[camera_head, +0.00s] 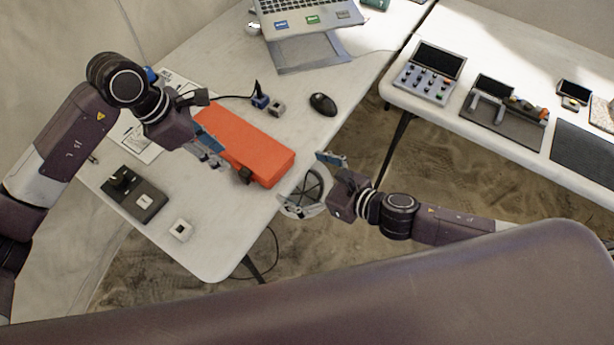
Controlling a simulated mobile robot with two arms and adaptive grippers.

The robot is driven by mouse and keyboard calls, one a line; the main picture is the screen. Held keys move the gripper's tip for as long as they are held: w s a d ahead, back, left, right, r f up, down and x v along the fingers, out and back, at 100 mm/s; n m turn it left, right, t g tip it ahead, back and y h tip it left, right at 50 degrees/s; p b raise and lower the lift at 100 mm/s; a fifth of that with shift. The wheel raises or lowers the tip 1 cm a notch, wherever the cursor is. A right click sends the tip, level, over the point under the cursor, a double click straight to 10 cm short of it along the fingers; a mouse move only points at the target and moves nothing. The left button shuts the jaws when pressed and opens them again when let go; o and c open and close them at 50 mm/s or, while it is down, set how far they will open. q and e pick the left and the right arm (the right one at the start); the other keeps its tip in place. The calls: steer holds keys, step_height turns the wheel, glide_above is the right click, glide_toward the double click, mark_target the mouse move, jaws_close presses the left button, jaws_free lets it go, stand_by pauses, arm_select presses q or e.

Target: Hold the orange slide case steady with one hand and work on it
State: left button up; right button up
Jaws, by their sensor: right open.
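The orange slide case (245,143) lies closed on the white table, running from upper left to lower right. A dark latch-like part shows on its near side. My left gripper (212,154) is at the case's left near side, close to or touching it; I cannot tell whether its fingers are open or shut.
A black mouse (323,104), a laptop (308,18) on a stand and small blocks (276,108) lie behind the case. A second table (510,140) at right holds a button panel (430,72).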

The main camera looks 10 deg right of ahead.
mark_target(282, 169)
steer(key=x, duration=0.5)
steer(key=shift+w+a+f, duration=0.15)
steer(key=shift+w+a, duration=0.05)
steer(key=shift+w, duration=0.05)
steer(key=shift+c, duration=0.3)
